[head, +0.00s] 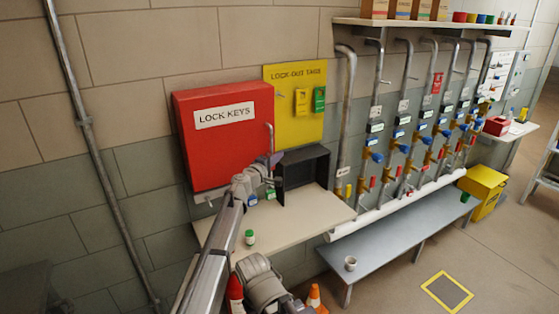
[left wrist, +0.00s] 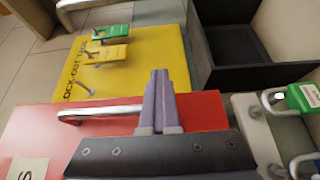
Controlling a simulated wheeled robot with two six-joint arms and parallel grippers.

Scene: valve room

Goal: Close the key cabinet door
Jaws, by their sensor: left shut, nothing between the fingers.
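The red key cabinet (head: 225,155), labelled LOCK KEYS, hangs on the wall above the table. Its door front faces the room and looks shut or nearly shut; I cannot tell whether it is flush. A metal bar handle (head: 270,138) is at the door's right edge, and the handle also shows in the left wrist view (left wrist: 100,113). My left gripper (head: 275,160) is shut and empty by the lower right edge of the door. In the left wrist view its closed fingers (left wrist: 160,78) lie beside the handle's end; contact is unclear.
Pipes with valves (head: 405,140) line the wall at right.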

